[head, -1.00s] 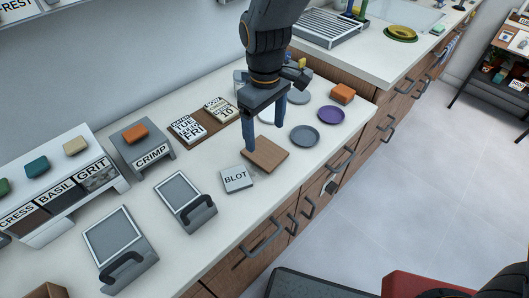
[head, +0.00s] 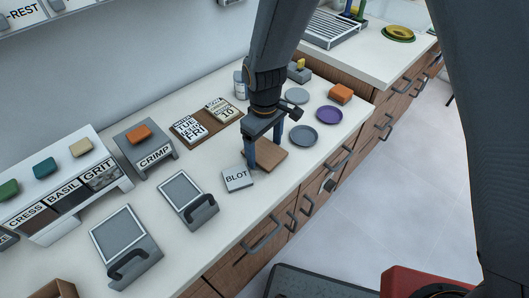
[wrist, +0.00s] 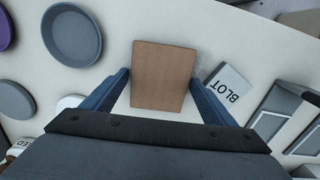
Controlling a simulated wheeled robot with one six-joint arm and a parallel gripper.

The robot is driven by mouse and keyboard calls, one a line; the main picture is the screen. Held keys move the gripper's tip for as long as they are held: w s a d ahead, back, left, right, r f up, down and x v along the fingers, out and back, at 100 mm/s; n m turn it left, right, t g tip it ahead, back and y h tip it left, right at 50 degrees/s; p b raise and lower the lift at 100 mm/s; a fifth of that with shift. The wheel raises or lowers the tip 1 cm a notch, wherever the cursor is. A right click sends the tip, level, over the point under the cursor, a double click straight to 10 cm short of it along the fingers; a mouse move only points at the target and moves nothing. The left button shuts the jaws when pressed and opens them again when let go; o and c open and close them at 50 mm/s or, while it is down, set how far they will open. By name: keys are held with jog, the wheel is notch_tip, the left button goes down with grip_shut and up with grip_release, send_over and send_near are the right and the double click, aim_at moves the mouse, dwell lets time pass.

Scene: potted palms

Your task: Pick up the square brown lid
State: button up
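The square brown lid (head: 270,157) lies flat on the white counter, right of the BLOT block, partly hidden by my gripper in the head view. My gripper (head: 264,153) points down over it, open, with a blue finger on either side. In the wrist view the lid (wrist: 163,76) sits between the two spread fingertips of my gripper (wrist: 160,80). Its far part reaches beyond the tips, and a small gap shows on each side. I cannot tell the exact fingertip height above the counter.
The BLOT block (head: 237,178) is close beside one finger; it also shows in the wrist view (wrist: 231,88). A CRIMP stand (head: 147,145) is to the left.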

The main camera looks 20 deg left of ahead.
jog(key=c, duration=0.7)
jog(key=shift+r, duration=0.15)
